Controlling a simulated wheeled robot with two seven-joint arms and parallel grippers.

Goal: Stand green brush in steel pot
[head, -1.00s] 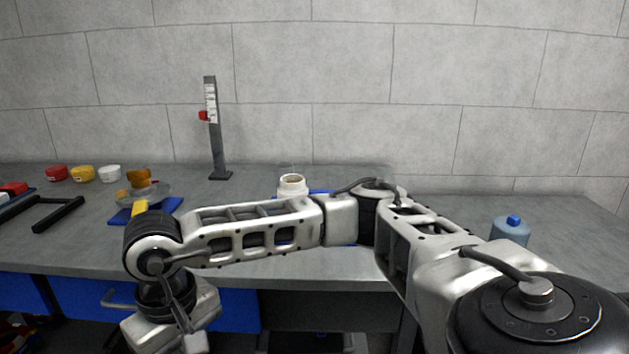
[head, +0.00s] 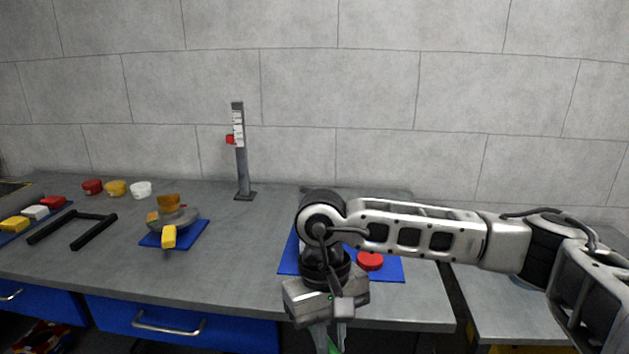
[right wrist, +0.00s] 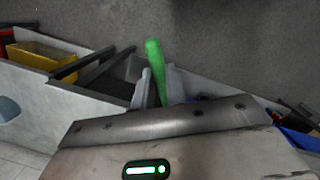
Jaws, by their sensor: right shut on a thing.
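My right gripper (head: 328,338) points down at the bottom edge of the head view, in front of the bench edge. It is shut on the green brush, of which only a bit of green (head: 334,346) shows there. In the right wrist view the green brush (right wrist: 154,62) sticks out as a slim, slightly tilted rod between the fingertips (right wrist: 155,88). The rest of the brush is hidden by the gripper. I cannot make out a steel pot in either view. My left gripper is not in view.
The grey bench (head: 110,255) bears a blue mat (head: 390,271) with a red round piece (head: 370,261), partly behind my right arm. To the left are a dish on a smaller blue mat (head: 197,236), a black frame (head: 75,232) and an upright gauge post (head: 241,160).

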